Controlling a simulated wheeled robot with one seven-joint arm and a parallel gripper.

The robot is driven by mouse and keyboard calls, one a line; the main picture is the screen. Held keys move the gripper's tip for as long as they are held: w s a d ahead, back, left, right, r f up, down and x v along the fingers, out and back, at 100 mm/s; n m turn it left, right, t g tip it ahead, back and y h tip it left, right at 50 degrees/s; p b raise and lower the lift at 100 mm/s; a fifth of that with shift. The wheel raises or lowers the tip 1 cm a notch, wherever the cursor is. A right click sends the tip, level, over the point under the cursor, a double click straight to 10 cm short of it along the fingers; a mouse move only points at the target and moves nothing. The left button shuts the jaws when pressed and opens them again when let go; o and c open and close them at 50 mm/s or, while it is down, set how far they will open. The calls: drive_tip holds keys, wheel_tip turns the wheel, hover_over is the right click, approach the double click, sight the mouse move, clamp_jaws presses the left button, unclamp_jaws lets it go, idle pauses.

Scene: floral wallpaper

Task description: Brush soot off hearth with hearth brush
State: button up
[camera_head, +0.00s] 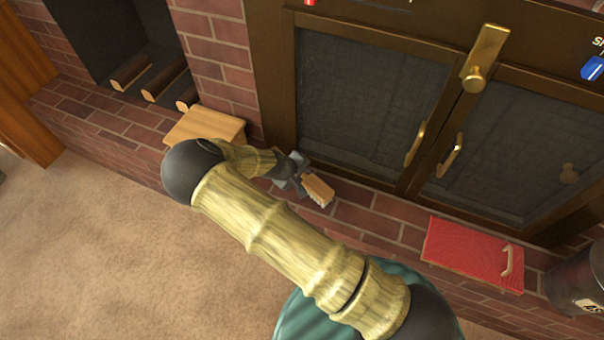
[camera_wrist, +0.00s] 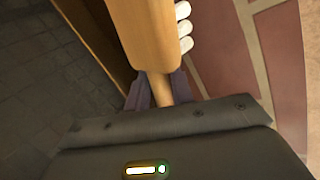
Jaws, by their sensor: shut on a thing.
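The hearth brush (camera_head: 319,189) has a tan wooden body; in the wrist view its wooden block (camera_wrist: 145,40) shows with white bristle tufts along its right side. My gripper (camera_head: 297,184) is shut on the brush's narrow neck, and its purplish-grey fingers (camera_wrist: 161,93) sit on both sides of that neck. The brush is low over the brick hearth (camera_head: 370,221), in front of the left glass door; whether the bristles touch the brick I cannot tell. A blue-grey patch beside my gripper may be soot or part of the gripper. My arm hides part of the hearth.
A fireplace with brown-framed glass doors (camera_head: 370,100) and brass handles stands behind. A red panel with a handle (camera_head: 472,254) lies on the hearth at right, near a dark bucket (camera_head: 580,282). A wooden box (camera_head: 205,125) is left of the brush. Logs fill a niche (camera_head: 130,72).

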sight(314, 182)
drive_tip(key=shift+f, duration=0.4)
idle(0.5)
drive_tip(key=shift+s+a+f, duration=0.1)
drive_tip(key=shift+f+b, duration=0.4)
drive_tip(key=shift+f, duration=0.05)
idle(0.3)
drive_tip(key=shift+s+d+r+p, duration=0.1)
drive_tip(key=shift+s+d+p, duration=0.2)
drive_tip(key=shift+d, duration=0.35)
drive_tip(key=shift+s+d+p, duration=0.1)
drive_tip(key=shift+d+p, duration=0.25)
drive_tip(key=shift+d, duration=0.25)
drive_tip(key=shift+s+d+r+p, duration=0.15)
drive_tip(key=shift+d+p, duration=0.2)
drive_tip(key=shift+d, duration=0.3)
drive_tip(key=shift+s+d+f, duration=0.1)
drive_tip(key=shift+f, duration=0.15)
